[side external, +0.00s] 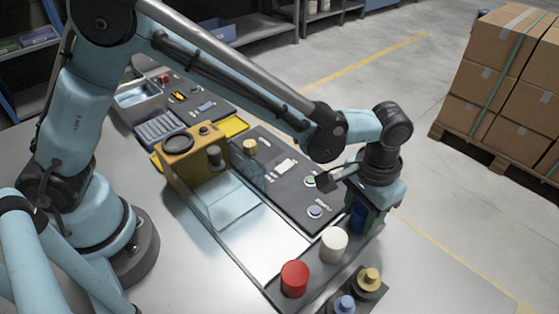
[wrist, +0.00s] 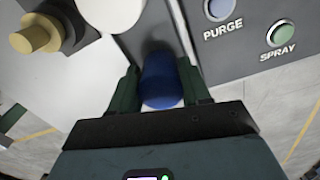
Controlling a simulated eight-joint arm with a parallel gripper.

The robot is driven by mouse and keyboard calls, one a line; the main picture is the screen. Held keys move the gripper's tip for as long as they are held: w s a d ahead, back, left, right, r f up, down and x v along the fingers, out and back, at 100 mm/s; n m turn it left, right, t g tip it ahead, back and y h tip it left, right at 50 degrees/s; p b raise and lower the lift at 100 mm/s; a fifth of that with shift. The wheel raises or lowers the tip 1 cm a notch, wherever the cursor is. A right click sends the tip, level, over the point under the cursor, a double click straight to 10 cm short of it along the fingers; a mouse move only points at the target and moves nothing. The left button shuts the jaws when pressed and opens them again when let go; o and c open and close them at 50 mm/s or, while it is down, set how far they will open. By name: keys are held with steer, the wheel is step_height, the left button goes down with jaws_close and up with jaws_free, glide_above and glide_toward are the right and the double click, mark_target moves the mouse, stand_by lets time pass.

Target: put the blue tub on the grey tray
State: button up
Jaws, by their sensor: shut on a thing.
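The blue tub (side external: 357,216) is a small upright cylinder, partly covered by my gripper (side external: 366,214) at the right end of the dark grey strip. In the wrist view the blue tub (wrist: 162,80) sits between both dark green fingers of my gripper (wrist: 161,92), which are shut on it. The tub is at or just above the strip; I cannot tell if it touches. A white tub (side external: 334,245) and a red tub (side external: 295,279) stand on the strip to its left. I cannot tell for sure which surface is the grey tray.
A dark control panel (side external: 290,172) with buttons lies beyond. A yellow housing (side external: 190,165) is at left. Yellow (side external: 370,279) and blue-grey (side external: 345,304) knobs stand in front. Bare table lies at front right.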

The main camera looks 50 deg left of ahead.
mark_target(363, 208)
steer(key=shift+f, duration=0.25)
steer(key=o, duration=1.2)
step_height(363, 208, up, 12)
steer(key=s+a+r+n+t, duration=0.1)
steer(key=a+r+t, duration=0.2)
steer(key=a, duration=1)
steer(key=s+a+f+t, duration=0.1)
steer(key=s+a, duration=0.1)
steer(key=a, duration=0.2)
steer(key=s+a+f+n+t, duration=0.1)
steer(key=s+a, duration=0.1)
steer(key=a, duration=0.2)
steer(key=s+a+t, duration=0.2)
steer(key=a, duration=0.3)
steer(key=shift+s+f+n, duration=0.3)
steer(key=shift+s+f, duration=0.1)
